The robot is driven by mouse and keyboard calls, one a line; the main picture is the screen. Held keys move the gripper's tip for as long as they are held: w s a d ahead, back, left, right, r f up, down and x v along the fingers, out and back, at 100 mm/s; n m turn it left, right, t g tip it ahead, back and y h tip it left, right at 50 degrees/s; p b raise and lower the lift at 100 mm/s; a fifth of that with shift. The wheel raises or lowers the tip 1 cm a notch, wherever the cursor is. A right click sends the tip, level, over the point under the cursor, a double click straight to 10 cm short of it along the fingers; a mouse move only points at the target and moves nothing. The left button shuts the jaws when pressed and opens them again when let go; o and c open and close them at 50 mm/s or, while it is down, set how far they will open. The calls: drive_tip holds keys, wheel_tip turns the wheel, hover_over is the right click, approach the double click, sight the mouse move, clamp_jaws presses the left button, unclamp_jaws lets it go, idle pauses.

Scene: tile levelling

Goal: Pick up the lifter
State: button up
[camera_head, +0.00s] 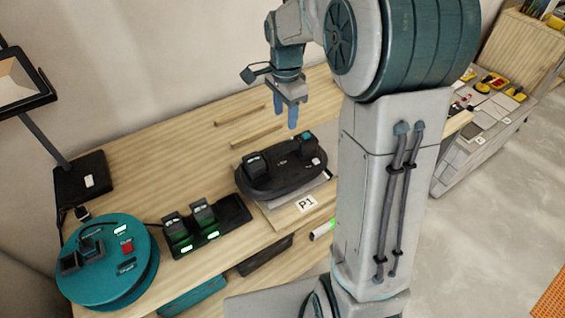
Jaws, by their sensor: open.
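A black oval device with two raised blocks on top, which looks like the lifter (275,182), lies on a grey pad (318,191) on the wooden bench, by a label reading P1. My gripper (285,115) is above and behind it in the picture, pointing down with its blue fingers apart. It is open, empty and not touching the lifter. My arm hides part of the bench to the right of the lifter.
A dark charger with two batteries (205,229) showing green lights stands left of the lifter. A round teal device (105,265) stands farther left. A lamp or screen stand (84,178) is at the back left. A second bench (485,130) with tools stands at right.

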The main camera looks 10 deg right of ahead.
sight(284, 146)
wheel_tip(284, 146, down, 7)
drive_tip(key=shift+f, duration=0.1)
drive_tip(key=f, duration=0.3)
drive_tip(key=f+p, duration=0.1)
drive_tip(key=shift+s+a+f, duration=0.15)
drive_tip(key=shift+s+f, duration=0.1)
drive_tip(key=shift+f, duration=0.5)
drive_tip(key=shift+f, duration=0.25)
clamp_jaws()
